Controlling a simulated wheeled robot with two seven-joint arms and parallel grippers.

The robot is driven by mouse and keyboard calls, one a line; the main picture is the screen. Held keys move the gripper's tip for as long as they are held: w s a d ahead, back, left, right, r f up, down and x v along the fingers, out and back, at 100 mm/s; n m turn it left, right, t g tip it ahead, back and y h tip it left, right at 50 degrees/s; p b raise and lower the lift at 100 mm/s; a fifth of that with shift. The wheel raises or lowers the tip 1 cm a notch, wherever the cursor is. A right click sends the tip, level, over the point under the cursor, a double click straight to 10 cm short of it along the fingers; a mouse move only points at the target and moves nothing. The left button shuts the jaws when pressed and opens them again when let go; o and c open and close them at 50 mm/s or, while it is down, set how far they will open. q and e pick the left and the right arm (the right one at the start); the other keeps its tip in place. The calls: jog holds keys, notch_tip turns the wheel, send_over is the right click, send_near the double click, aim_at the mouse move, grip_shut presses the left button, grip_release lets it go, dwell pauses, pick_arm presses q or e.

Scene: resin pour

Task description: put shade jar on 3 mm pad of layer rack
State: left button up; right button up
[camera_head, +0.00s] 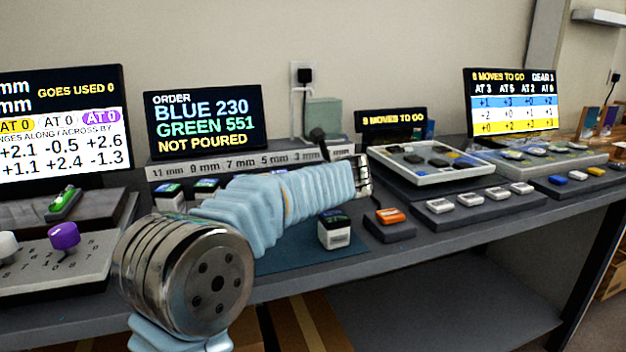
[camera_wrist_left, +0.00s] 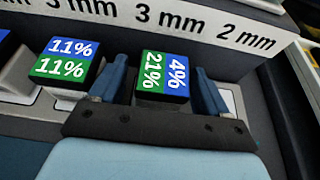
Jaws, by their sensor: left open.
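My left gripper (camera_wrist_left: 160,95) is open, with one blue finger on each side of a shade jar (camera_wrist_left: 163,77) whose blue and green top reads 4% and 21%. The jar stands upright in front of the 3 mm label of the layer rack (camera_wrist_left: 205,45); the pad under it is hidden. A second jar (camera_wrist_left: 65,60), marked 11% and 11%, stands to its left. In the head view my left arm reaches across to the layer rack (camera_head: 240,163), and its wrist hides the fingers and that jar. My right gripper is not in view.
Another jar (camera_head: 335,230) stands on a dark blue mat (camera_head: 290,255) in front of the rack. An orange item (camera_head: 390,216) sits on a dark block to its right. A grey tray (camera_head: 430,172) stands further right. A bare pale pad (camera_wrist_left: 229,100) lies right of the gripper.

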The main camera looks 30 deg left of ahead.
pick_arm(q)
jog(key=v, duration=1.2)
jog(key=shift+r, duration=0.2)
